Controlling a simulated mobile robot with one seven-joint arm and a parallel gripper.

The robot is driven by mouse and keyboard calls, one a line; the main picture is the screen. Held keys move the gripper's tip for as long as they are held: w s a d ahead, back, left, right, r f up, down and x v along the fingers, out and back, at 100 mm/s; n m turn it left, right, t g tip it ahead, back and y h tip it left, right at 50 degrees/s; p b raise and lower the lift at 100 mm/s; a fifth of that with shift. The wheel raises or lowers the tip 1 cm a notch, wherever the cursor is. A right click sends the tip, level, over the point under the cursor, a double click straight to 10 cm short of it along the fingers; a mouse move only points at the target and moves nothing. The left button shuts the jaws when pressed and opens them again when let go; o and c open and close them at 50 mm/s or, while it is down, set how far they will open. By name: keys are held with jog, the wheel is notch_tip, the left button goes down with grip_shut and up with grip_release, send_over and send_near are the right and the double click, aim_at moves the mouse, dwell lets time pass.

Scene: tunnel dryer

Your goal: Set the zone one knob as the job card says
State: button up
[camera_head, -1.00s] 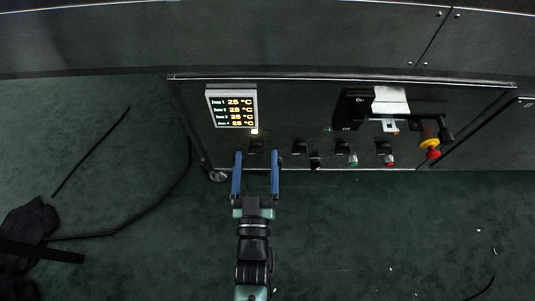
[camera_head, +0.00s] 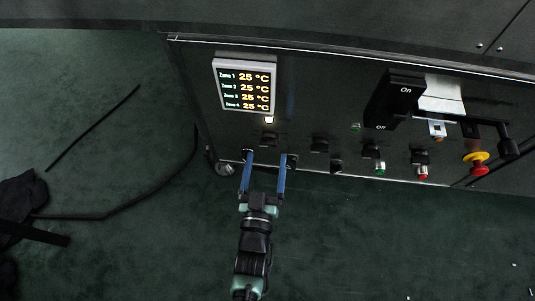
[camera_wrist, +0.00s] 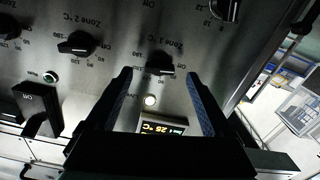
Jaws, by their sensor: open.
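The zone one knob (camera_wrist: 160,67) is a black knob under the "Zone 1 °C" print in the wrist view, which shows the panel upside down. In the head view the knob (camera_head: 268,138) sits below the display. My gripper (camera_head: 268,156) is open and empty, its blue fingers pointing at the panel. In the wrist view its fingertips (camera_wrist: 159,74) lie to either side of the knob; I cannot tell how far short of it they are. A white sheet (camera_head: 442,95), possibly the job card, is on the panel; its writing is unreadable.
The display (camera_head: 244,84) reads 25 °C for every zone. The zone two knob (camera_wrist: 77,45) is beside the zone one knob. A cable (camera_head: 120,211) lies on the floor.

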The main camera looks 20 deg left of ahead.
aim_at(269, 141)
jog(key=b+x, duration=0.1)
jog(key=x, duration=0.2)
jog(key=shift+w, duration=0.15)
jog(key=c, duration=1.4)
jog(key=shift+o, duration=0.2)
jog(key=shift+m, duration=0.4)
jog(key=shift+a+m+p, duration=0.2)
jog(key=shift+m+p, duration=0.5)
jog(key=shift+m, duration=2.8)
